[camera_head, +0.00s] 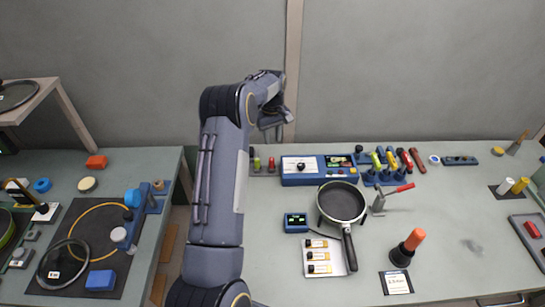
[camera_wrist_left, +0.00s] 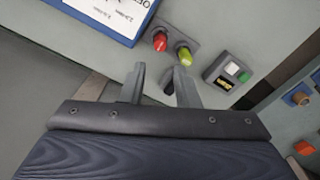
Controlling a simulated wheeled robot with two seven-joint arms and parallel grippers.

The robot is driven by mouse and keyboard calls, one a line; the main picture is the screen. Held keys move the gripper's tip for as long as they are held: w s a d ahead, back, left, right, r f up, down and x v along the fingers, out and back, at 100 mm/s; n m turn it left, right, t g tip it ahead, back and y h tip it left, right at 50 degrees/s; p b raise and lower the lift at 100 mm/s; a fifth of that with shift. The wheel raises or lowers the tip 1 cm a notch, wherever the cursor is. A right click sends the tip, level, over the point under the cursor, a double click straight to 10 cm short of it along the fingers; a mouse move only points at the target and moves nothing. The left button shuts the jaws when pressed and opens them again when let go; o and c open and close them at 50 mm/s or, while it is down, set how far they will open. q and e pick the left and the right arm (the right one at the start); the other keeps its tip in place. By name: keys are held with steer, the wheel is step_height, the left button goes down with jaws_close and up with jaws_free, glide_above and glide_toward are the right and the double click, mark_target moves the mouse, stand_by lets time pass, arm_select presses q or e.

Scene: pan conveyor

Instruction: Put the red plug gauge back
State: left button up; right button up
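A red plug (camera_wrist_left: 160,42) and a yellow-green plug (camera_wrist_left: 184,53) sit side by side in a small grey holder. In the head view the red plug (camera_head: 271,164) is nearer the blue box, with the green plug (camera_head: 257,163) to its left. I cannot tell for sure that this red plug is the red plug gauge. My left gripper (camera_head: 274,121) is raised near the back wall. In the left wrist view its two fingers (camera_wrist_left: 159,75) are apart with nothing between them, close to the holder but not around either plug. My right gripper is out of view.
A blue instrument box (camera_head: 300,177) stands right of the plugs. A rack of coloured handles (camera_head: 378,178), a pan (camera_head: 342,203) and a red-handled clamp (camera_head: 379,203) are farther right. A gap separates the left table (camera_head: 160,250).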

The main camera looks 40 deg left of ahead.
arm_select(q)
steer(key=s+d+r+m+t+h, duration=0.1)
steer(key=s+d+r+m+t, duration=0.15)
steer(key=s+d+r, duration=0.55)
steer(key=s+d+r+m+t+h, duration=0.1)
steer(key=s+d+r+m, duration=0.3)
steer(key=s+d+r, duration=0.45)
steer(key=s+d+f+m+t+h, duration=0.1)
steer(key=s+d+m, duration=0.1)
steer(key=s+d, duration=0.3)
steer(key=s+d+m+t, duration=0.1)
steer(key=s+d+m, duration=0.2)
steer(key=s, duration=0.9)
steer(key=d, duration=0.3)
steer(key=shift+s+f+h, duration=0.15)
steer(key=shift+f+h, duration=0.2)
steer(key=shift+h, duration=0.05)
step_height(320, 180, down, 4)
steer(key=b, duration=0.4)
steer(key=shift+f, duration=0.15)
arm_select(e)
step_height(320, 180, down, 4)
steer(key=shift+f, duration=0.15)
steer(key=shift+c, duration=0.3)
